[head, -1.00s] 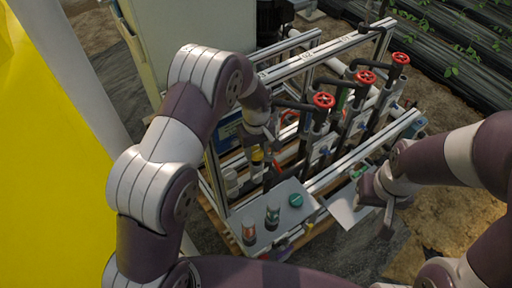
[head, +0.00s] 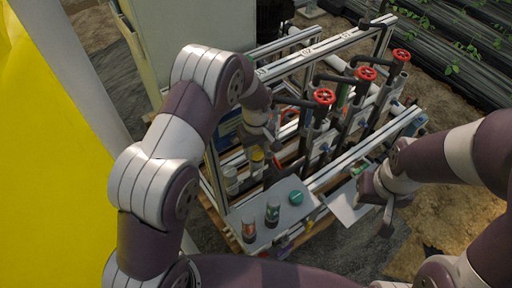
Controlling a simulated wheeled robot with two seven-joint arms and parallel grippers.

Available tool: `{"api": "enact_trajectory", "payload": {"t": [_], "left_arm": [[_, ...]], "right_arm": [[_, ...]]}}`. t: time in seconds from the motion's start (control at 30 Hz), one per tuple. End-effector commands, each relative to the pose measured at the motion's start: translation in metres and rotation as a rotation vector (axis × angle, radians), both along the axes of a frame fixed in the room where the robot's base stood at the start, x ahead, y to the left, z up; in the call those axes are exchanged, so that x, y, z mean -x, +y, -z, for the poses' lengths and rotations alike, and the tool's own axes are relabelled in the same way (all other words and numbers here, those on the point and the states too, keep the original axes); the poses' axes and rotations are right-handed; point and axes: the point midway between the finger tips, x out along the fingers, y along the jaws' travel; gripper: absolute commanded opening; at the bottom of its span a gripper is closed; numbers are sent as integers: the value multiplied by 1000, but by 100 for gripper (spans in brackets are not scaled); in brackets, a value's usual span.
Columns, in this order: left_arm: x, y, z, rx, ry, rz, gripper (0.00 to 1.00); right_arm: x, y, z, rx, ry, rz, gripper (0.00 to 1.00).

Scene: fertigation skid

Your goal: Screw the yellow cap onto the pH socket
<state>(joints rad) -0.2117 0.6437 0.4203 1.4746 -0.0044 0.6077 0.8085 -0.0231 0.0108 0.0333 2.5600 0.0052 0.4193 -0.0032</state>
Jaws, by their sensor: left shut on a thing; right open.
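The yellow cap (head: 257,154) is in the head view, at the skid's left end, below my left wrist. My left gripper (head: 266,160) points down there and is shut on the yellow cap; its fingers partly hide it. The pH socket cannot be made out; the area under the cap is dark and small. My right gripper (head: 388,215) is open and empty, to the right of the skid's front, over a pale sheet-like panel (head: 350,204).
A grey shelf (head: 290,220) at the skid's front holds a red-labelled bottle (head: 249,230), a green-labelled bottle (head: 272,213) and a green round cap (head: 297,198). Three red valve handwheels (head: 323,96) stand on dark pipes behind. Metal frame rails (head: 345,165) cross the skid.

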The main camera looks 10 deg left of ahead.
Motion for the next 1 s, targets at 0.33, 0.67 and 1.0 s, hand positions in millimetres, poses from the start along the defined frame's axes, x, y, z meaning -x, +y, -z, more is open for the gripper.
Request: {"api": "enact_trajectory", "payload": {"t": [0.33,0.67,1.0], "left_arm": [[0,0,0,0,0,0,16],[0,0,8,0,0,0,16],[0,0,8,0,0,0,16]], "right_arm": [[0,0,-2,0,0,0,43],[0,0,0,0,0,0,43],[0,0,0,0,0,0,43]]}}
